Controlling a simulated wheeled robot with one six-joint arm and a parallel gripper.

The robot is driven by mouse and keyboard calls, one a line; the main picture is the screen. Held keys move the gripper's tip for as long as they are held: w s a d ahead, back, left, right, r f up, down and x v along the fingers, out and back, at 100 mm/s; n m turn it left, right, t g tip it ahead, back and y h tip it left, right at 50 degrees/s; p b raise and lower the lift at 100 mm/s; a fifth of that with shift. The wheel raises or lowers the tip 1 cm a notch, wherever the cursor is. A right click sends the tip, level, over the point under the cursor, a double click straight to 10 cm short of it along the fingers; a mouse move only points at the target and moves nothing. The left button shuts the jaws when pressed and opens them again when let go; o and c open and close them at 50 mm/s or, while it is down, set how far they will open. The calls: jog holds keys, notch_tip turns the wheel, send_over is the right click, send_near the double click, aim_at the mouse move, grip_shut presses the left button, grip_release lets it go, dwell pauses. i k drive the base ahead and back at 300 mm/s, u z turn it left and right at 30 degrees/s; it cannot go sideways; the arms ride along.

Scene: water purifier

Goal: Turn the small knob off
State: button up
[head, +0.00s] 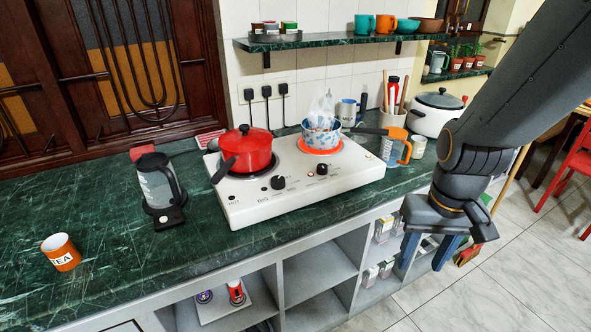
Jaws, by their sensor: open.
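A white two-burner stove (300,196) sits on the green marble counter. Two dark knobs stand on its front part: the left knob (278,182) and the right knob (321,168), which shows a reddish spot near it. The printed labels are too small to read surely. The right burner (321,149) glows orange-red under a blue-patterned pot (320,136) with steam above it. A red lidded pot (249,150) is on the left burner. My gripper (424,262) is open and empty, pointing down off the counter's front edge, right of and well apart from the knobs.
A coffee press (158,182) and an orange TEA mug (61,251) stand left of the stove. An orange-handled jug (395,147) and a white cooker (436,112) stand right. A shelf (325,41) with cups hangs above.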

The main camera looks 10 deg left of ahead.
aim_at(323, 168)
jog(key=u, duration=0.45)
jog(key=k, duration=1.05)
jog(key=z, duration=0.2)
jog(key=i, duration=1.3)
jog(key=u, duration=0.95)
jog(key=i, duration=0.4)
jog(key=u, duration=0.4)
